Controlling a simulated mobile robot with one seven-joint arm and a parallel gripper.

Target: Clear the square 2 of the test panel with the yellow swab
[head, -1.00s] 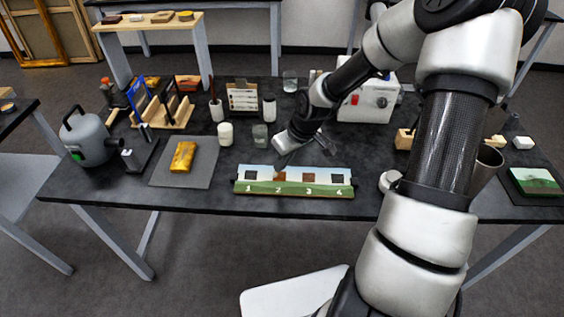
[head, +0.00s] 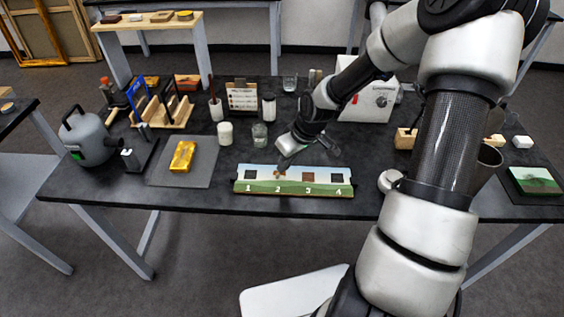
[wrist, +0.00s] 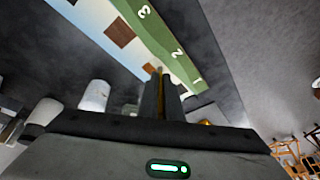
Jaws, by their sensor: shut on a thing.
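The test panel (head: 293,188) lies on the dark table, painted with sky and green hills, with squares numbered 1 to 4. Squares 1, 3 and 4 are dark or brown. Square 2 (head: 279,174) shows pale paint with small orange-red and dark patches, partly behind my gripper. My gripper (head: 284,165) is over the panel's upper edge at square 2. In the wrist view my gripper (wrist: 160,88) is shut on the yellow swab (wrist: 160,97), a thin stick between the fingers. The swab's tip is at or just above the panel; contact cannot be told.
A white jar (head: 225,133) and a glass jar (head: 260,135) stand behind the panel. A gold piece (head: 183,156) lies on a grey mat (head: 205,174) to the left. A white machine (head: 368,102) stands at the back. Bare table lies between mat and panel.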

